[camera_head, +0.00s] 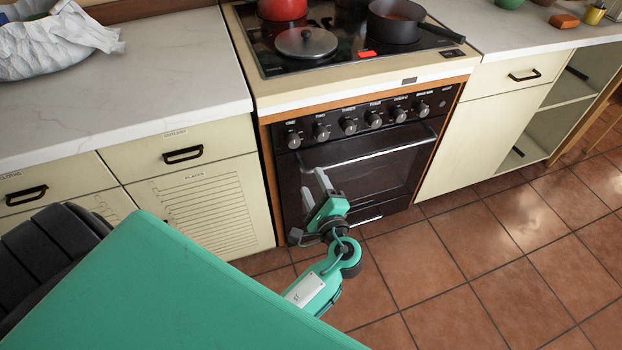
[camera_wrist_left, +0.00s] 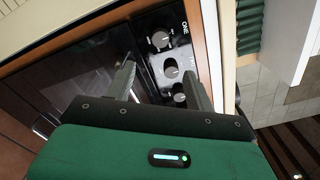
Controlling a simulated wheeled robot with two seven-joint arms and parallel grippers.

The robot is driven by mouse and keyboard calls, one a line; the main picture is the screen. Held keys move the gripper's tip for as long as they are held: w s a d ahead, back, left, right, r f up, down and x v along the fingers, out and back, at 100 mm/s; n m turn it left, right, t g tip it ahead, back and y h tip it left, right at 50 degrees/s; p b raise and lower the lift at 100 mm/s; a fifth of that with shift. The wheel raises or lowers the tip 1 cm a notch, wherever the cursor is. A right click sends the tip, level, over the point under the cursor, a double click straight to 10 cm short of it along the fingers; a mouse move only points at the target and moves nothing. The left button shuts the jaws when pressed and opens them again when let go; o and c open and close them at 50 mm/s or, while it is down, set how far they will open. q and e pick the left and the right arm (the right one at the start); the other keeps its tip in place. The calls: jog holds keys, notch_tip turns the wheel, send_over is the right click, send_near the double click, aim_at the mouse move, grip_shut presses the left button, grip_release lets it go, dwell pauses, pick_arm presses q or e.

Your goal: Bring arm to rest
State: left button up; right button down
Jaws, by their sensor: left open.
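My left gripper (camera_head: 314,184) is in front of the oven door (camera_head: 372,176), below the row of knobs. It is open, with nothing between its fingers. The two grey fingers of the left gripper (camera_wrist_left: 160,78) also show apart in the left wrist view, with the oven's knobs (camera_wrist_left: 171,72) beyond them. I cannot tell from these views how close the fingertips are to the oven front. My teal left arm (camera_head: 325,284) reaches up to the gripper from the bottom of the head view. My right gripper is not in view.
The cooktop holds a red pot (camera_head: 282,8), a lid (camera_head: 306,42) and a dark pan (camera_head: 397,20). Cream cabinets with dark handles (camera_head: 183,155) flank the oven. A cloth-lined bowl (camera_head: 52,42) stands on the left counter. The tiled floor (camera_head: 500,245) at right is clear.

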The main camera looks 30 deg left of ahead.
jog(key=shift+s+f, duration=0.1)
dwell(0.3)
